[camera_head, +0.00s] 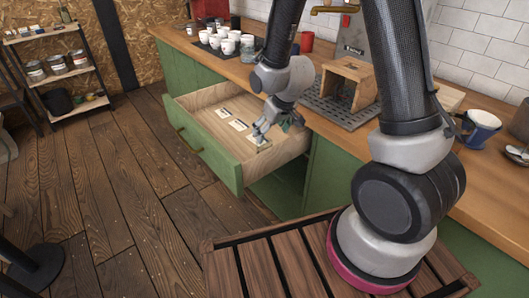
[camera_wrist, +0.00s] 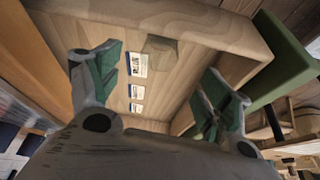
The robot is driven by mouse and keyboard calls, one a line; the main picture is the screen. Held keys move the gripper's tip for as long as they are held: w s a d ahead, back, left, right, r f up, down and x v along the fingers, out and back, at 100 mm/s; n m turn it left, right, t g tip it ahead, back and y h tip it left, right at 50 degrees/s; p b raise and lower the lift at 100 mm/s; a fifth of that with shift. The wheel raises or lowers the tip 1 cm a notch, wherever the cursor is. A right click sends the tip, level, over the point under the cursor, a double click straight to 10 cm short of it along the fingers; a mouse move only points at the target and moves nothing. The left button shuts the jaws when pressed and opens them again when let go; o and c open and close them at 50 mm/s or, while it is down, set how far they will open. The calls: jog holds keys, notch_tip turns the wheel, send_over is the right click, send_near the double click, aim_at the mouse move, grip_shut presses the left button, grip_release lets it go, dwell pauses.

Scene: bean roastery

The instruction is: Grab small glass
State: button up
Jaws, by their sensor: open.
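A small clear glass (camera_wrist: 160,50) stands in the open drawer, faint against the wood, near the drawer's wall in the wrist view. My gripper (camera_head: 263,132) reaches down into the drawer in the head view. In the wrist view my gripper (camera_wrist: 164,62) has its two green-padded fingers wide apart, with nothing held. The glass shows beyond the fingertips and between them, nearer the left finger; I see no contact. In the head view the glass is too small and too close to the fingers to make out clearly.
The green-fronted drawer (camera_head: 222,168) is pulled out, with several white cards (camera_head: 238,125) on its floor. Its walls surround my gripper. Above is the wooden counter (camera_head: 335,124) with white cups (camera_head: 228,46), a wooden box (camera_head: 349,81) and a blue mug (camera_head: 481,127).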

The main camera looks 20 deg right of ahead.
jog(key=x, duration=1)
jog(key=shift+f, duration=0.35)
jog(key=c, duration=1.2)
